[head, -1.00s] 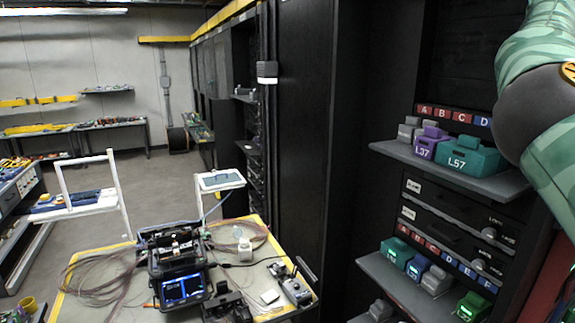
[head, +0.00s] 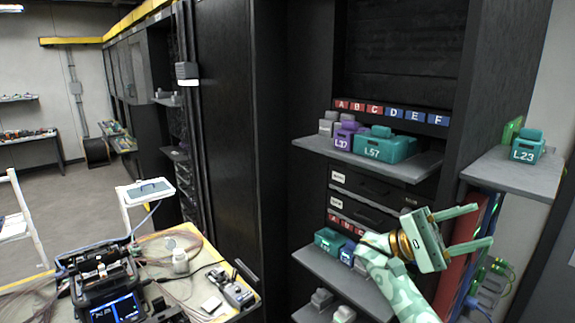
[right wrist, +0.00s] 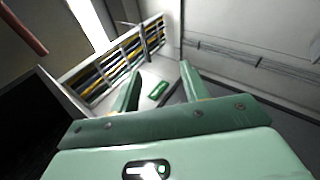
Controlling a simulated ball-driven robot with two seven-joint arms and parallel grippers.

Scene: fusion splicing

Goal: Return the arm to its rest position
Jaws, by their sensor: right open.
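My right gripper (head: 474,232) is pale green with two parallel fingers. It is open, with nothing between the fingers in the head view. It is raised in front of the dark rack, its fingers pointing right, below the side shelf. In the right wrist view both fingers (right wrist: 160,85) stand apart, and a small green item (right wrist: 158,90) shows beyond them. My right forearm comes up from the bottom of the head view and hides part of the lower rack shelf. My left gripper is not in view.
The rack's upper shelf (head: 425,170) holds a purple block L37 (head: 343,140) and a teal block L57 (head: 385,152). A side shelf (head: 530,180) holds teal block L23 (head: 527,151). A lower shelf (head: 325,263) holds more blocks. A table with a splicer (head: 103,290) stands at the left.

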